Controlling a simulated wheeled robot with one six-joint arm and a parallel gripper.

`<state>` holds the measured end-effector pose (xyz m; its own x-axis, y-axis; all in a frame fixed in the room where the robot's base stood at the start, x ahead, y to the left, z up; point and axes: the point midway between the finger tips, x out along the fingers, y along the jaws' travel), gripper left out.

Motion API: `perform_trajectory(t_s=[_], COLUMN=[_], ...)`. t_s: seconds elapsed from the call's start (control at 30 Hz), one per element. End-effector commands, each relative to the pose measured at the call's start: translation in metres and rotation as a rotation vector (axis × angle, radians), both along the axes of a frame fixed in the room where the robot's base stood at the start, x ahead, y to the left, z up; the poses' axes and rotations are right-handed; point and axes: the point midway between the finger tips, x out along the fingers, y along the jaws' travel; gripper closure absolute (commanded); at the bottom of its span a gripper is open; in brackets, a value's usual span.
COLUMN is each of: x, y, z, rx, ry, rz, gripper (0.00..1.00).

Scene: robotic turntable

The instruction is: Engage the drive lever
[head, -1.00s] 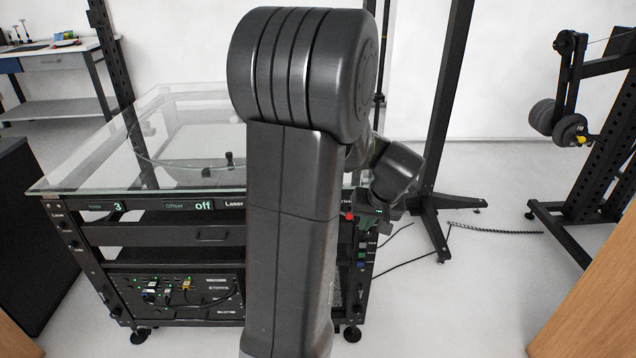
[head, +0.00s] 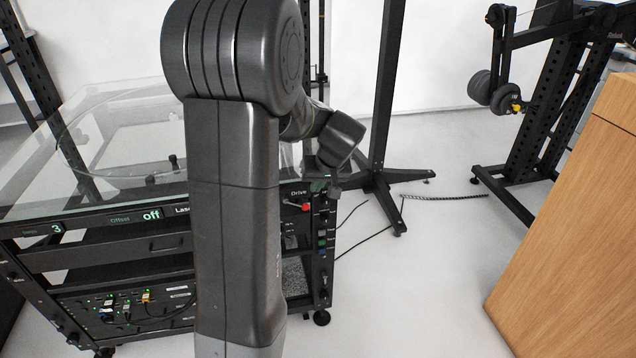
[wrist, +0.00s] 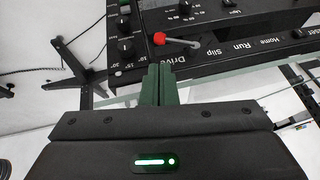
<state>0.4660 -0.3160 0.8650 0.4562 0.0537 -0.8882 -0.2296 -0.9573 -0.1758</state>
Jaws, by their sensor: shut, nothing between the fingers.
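The drive lever is a thin metal rod with a red knob (head: 305,207) at its end, on the black front panel beside the word "Drive". In the wrist view the red knob (wrist: 159,38) is at the left end of the rod (wrist: 185,42), which runs right along the panel. My gripper (wrist: 158,68) has its two dark green fingers pressed together and empty. In the picture the fingertips lie just below the knob; I cannot tell whether they touch it. In the head view my arm hides part of the panel, and the fingers are hard to make out.
The lever's panel belongs to a black rack with a glass top (head: 110,190). Knobs (wrist: 126,45) and buttons surround the lever. A wooden block (head: 570,220) stands at the right. A black stand (head: 385,180) is behind, with cables on the floor. White floor lies between.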

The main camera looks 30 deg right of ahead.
Motion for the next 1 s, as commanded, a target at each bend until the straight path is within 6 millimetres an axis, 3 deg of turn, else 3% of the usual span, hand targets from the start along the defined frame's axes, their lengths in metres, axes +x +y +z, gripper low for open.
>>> perform_trajectory(t_s=[0.2,0.43,0.63,1.0], x=[0.022,0.038,0.044,0.045], y=[0.003,0.005,0.005,0.005], z=[-0.045,-0.076,-0.087,-0.088], rx=[0.003,0.002,-0.001,0.0], ry=[0.003,0.002,0.001,0.0], rz=[0.002,0.0,0.0,-0.001], gripper=[1.0,1.0,1.0,1.0])
